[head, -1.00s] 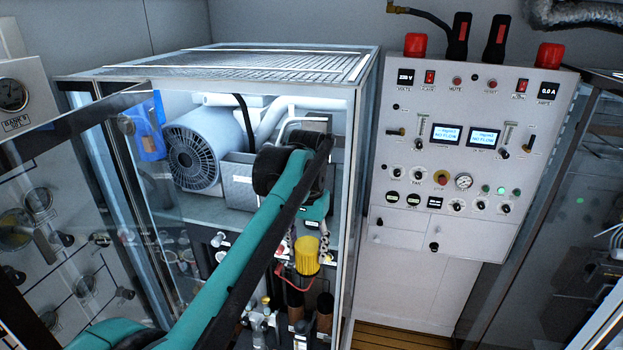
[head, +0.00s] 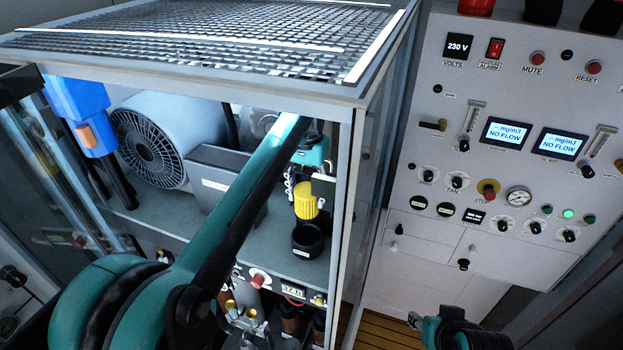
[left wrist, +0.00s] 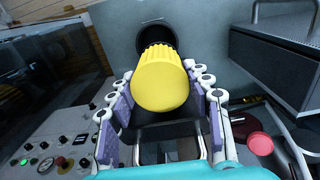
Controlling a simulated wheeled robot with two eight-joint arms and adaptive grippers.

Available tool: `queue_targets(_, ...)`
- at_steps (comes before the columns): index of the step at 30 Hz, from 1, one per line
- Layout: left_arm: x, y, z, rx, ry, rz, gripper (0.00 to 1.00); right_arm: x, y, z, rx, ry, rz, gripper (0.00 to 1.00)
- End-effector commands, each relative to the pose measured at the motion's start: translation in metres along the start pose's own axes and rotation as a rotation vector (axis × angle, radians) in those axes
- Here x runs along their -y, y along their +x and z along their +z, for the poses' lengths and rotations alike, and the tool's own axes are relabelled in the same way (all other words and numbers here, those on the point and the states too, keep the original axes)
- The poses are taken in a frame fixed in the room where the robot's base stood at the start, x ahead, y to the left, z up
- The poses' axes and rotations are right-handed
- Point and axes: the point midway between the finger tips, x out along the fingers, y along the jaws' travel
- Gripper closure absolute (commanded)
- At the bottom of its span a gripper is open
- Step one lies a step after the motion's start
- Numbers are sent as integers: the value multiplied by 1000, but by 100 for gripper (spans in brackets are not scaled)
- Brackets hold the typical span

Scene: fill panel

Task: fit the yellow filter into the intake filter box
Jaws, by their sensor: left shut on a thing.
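The yellow filter (head: 306,203) is a ribbed yellow cylinder inside the open cabinet. My left gripper (head: 307,187) is shut on it and holds it above a black round cup (head: 307,240), which seems to be the intake filter box. In the left wrist view the filter (left wrist: 160,80) sits between the finger pads of my left gripper (left wrist: 160,97). The cup's dark opening (left wrist: 156,33) shows just beyond the filter, partly hidden by it. I cannot tell whether filter and cup touch. A teal and black part of my right arm shows at the bottom right of the head view; its fingers are unclear.
A cabinet post (head: 347,220) stands close to the right of the filter. A grey box (head: 226,178) and a finned motor (head: 150,145) stand to its left. The mesh cabinet top (head: 200,40) is overhead. A control panel (head: 500,150) is at right.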

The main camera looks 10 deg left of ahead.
Motion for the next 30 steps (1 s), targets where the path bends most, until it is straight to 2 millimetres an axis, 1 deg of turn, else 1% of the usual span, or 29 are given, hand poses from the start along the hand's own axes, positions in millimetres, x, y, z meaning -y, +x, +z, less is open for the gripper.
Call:
queue_targets(5,0,8,0,0,1,0,81,0,6,5,1,0,0,60)
queue_targets(18,0,49,0,0,0,0,81,0,31,22,0,0,0,60)
queue_targets(21,0,55,0,0,0,0,81,0,34,25,0,0,0,60)
queue_targets(30,0,57,0,0,0,0,81,0,34,25,0,0,0,60)
